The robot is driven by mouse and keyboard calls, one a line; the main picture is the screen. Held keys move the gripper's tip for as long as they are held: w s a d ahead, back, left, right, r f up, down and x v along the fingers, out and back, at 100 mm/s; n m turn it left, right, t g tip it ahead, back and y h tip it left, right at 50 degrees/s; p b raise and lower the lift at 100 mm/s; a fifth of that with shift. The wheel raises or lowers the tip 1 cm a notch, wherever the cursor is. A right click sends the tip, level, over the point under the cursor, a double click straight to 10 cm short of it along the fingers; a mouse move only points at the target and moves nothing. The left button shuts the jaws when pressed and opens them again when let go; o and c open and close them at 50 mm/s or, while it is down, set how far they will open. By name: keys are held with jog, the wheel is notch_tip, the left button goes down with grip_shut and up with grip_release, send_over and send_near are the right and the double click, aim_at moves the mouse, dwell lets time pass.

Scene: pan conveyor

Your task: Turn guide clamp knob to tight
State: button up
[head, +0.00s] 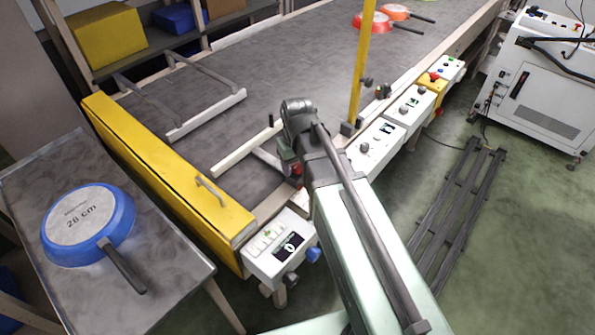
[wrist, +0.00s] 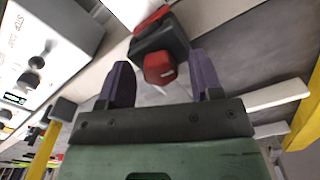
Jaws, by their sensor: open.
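The guide clamp knob (wrist: 160,68) is red, faceted, with a small pale mark, and sits on a dark clamp block (wrist: 158,42) with another red part behind it. In the head view a red bit of the clamp (head: 297,170) shows beside my arm, at the conveyor's near side by the white guide rail (head: 243,150). My gripper (wrist: 160,60) is open, with its two purple fingers on either side of the knob in the wrist view. Visible gaps lie between the knob and both fingers. In the head view my arm mostly hides the gripper.
White control boxes (head: 378,142) with knobs line the conveyor's near edge, and a yellow post (head: 362,65) stands close to the clamp. A yellow end guard (head: 165,170) closes the belt's left end. A blue pan (head: 88,222) lies on the side table.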

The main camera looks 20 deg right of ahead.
jog(key=shift+r, duration=0.1)
jog(key=c, duration=0.9)
